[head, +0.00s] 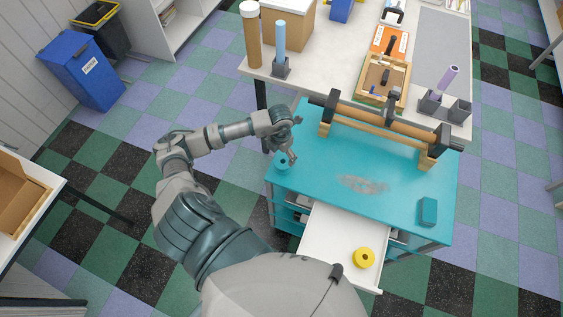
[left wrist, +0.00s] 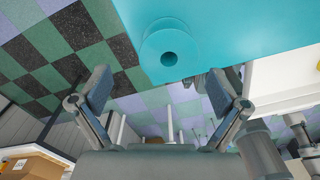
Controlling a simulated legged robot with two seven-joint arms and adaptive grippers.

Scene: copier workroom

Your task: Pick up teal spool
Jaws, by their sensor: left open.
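The teal spool (head: 282,163) stands on the left edge of the teal cart top (head: 318,178), almost the same colour as the surface. In the left wrist view the spool (left wrist: 172,60) shows its round flange and dark centre hole, near the edge of the top. My left gripper (head: 289,146) is open and empty, close to the spool in the head view. In the left wrist view the two fingers of the gripper (left wrist: 164,82) stand wide apart, with the spool ahead between their lines. No contact shows. My right gripper is not in view.
An open white drawer (head: 325,240) holds a yellow spool (head: 364,258). A roller stand (head: 380,128) crosses the back of the cart. A teal block (head: 428,211) sits at the right. A white table (head: 340,65) with tubes and tools adjoins behind.

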